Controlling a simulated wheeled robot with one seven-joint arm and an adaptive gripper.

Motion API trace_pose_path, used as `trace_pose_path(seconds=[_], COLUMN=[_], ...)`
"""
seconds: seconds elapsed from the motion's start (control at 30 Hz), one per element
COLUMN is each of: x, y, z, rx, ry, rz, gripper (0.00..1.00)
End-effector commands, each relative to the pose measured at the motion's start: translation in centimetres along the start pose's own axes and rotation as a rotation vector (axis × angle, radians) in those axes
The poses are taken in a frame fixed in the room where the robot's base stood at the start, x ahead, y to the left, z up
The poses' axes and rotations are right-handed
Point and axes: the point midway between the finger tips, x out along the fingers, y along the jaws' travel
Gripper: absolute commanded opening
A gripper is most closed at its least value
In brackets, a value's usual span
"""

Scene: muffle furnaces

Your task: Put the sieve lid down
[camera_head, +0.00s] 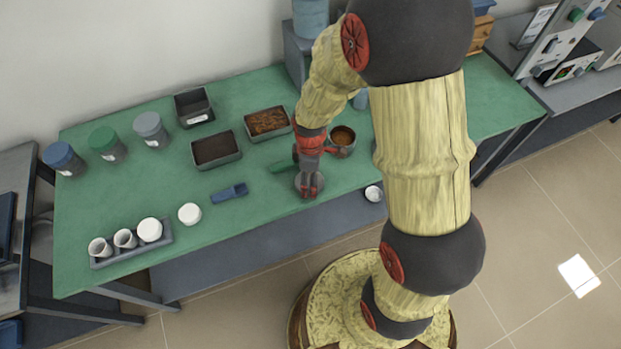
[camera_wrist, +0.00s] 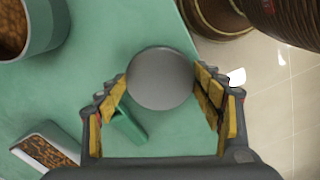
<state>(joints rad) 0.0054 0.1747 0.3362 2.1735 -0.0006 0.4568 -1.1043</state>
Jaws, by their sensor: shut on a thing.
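The sieve lid (camera_wrist: 161,78) is a smooth, round grey disc held between the fingers of my gripper (camera_wrist: 163,84) in the wrist view. In the head view, the lid (camera_head: 304,187) shows partly under my gripper (camera_head: 311,188), near the front edge of the green table (camera_head: 260,205). I cannot tell whether the lid touches the tabletop or is slightly above it. A round container with brown granules (camera_head: 343,136), possibly the sieve, stands behind and to the right of the gripper. It seems to be the large round vessel (camera_wrist: 15,25) in the wrist view.
A green tool (camera_head: 281,167) lies close to the gripper's left. Trays of dark soil (camera_head: 216,150) and brown material (camera_head: 267,122) stand behind. A blue scoop (camera_head: 230,193), a white lid (camera_head: 189,214) and a cup rack (camera_head: 130,250) are further left. Bare tabletop lies between them.

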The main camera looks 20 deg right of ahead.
Motion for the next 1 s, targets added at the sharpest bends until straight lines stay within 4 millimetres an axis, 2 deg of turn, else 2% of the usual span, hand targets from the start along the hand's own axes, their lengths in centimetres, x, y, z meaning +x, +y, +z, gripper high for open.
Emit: trace_pose_path(seconds=[0.13,0.17,0.47,0.83,1.0], x=[0.4,0.4,0.3,0.0,-2.2], y=[0.0,0.0,0.0,0.0,0.1], z=[0.0,0.0,0.0,0.0,0.0], rx=[0.000,0.000,0.000,0.000,0.000], ry=[0.000,0.000,0.000,0.000,0.001], rz=[-0.001,-0.001,-0.001,0.000,0.002], gripper=[0.40,0.68,0.85,0.85,0.85])
